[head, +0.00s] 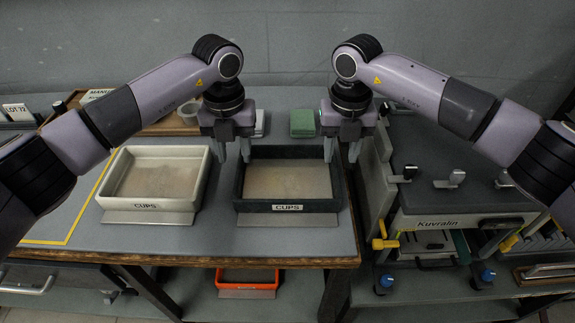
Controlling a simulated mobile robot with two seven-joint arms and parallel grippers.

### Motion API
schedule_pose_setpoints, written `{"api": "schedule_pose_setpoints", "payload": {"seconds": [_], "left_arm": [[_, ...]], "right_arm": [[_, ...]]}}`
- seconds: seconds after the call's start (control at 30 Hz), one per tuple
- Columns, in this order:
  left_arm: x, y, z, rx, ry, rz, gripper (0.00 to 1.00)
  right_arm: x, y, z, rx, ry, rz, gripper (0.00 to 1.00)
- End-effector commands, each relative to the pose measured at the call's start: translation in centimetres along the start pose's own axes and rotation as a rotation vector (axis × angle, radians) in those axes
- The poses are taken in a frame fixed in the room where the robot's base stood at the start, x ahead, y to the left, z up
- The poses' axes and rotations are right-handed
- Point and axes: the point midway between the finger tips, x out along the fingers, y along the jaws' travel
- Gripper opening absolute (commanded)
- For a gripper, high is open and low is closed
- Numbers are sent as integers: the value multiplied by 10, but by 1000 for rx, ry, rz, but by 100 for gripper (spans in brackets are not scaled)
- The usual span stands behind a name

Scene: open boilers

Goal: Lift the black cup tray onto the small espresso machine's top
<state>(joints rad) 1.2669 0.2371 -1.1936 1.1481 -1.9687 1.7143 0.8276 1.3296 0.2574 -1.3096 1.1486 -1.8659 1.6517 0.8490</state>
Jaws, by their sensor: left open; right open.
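The black cup tray (252,206), a rectangular box with a pale bottom and a CUPS label, sits on the grey table. My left gripper (234,154) is open at its back left corner. My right gripper (341,153) is open at its back right corner. Both point down, with fingertips near the side walls' rims; I cannot tell whether they touch or straddle them. The tray looks empty. The small espresso machine (425,192), labelled Kuvralin, stands to the right, with a dark flat top bearing small levers.
A white CUPS tray (148,204) stands left of the black one. A wooden tray (172,125) with cups and a green block (303,123) are behind. An orange tray (247,285) is on the lower shelf. Yellow-handled parts (385,243) stick out at the machine's front left.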

Motion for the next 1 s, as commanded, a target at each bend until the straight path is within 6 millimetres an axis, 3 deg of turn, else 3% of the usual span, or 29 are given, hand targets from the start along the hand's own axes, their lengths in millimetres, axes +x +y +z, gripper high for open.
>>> {"api": "schedule_pose_setpoints", "payload": {"seconds": [0.4,0.8,1.0], "left_arm": [[3,0,0,1,1,0,40],[56,0,0,1,2,-1,40],[70,-1,0,2,1,-2,40]], "right_arm": [[4,0,0,0,1,0,40],[56,1,-1,0,3,1,40],[71,0,0,-1,1,0,40]]}}
